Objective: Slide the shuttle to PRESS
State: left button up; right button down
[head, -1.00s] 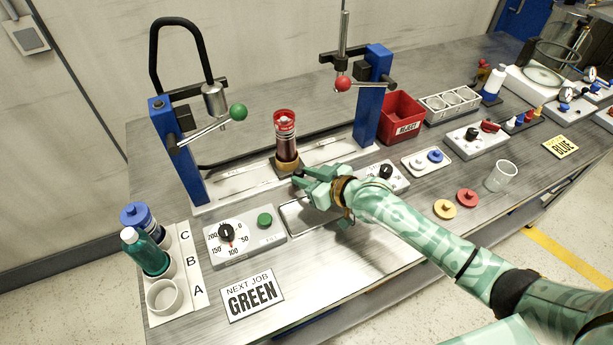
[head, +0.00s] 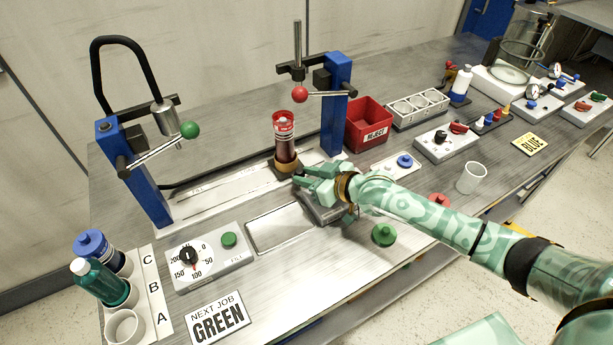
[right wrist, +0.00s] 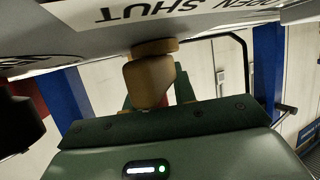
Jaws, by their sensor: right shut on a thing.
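The shuttle (head: 273,167) is a dark block with a tan base on the pale track, nearer the right blue post than the left. It carries an upright cylinder of dark liquid (head: 285,150) with a red top (head: 283,118). My right gripper (head: 301,178) reaches in from the right to the shuttle's front side, shut on its handle. In the right wrist view a tan knob (right wrist: 150,82) sits between the fingers. The fingers hide part of the shuttle's front. My left gripper is not in view.
A left blue post (head: 135,175) has a green-ball lever (head: 189,130); the right blue post (head: 336,100) has a red-ball lever (head: 299,94). A dial panel (head: 210,258) and an empty tray (head: 279,228) lie in front. A red bin (head: 368,124) stands beyond the right post.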

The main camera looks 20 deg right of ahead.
jog(key=c, duration=1.1)
grip_release()
jog(key=shift+c, duration=0.2)
jog(key=p+v, duration=0.4)
jog(key=v, duration=1.2)
jog(key=shift+s+p, duration=0.15)
jog(key=shift+p, duration=0.25)
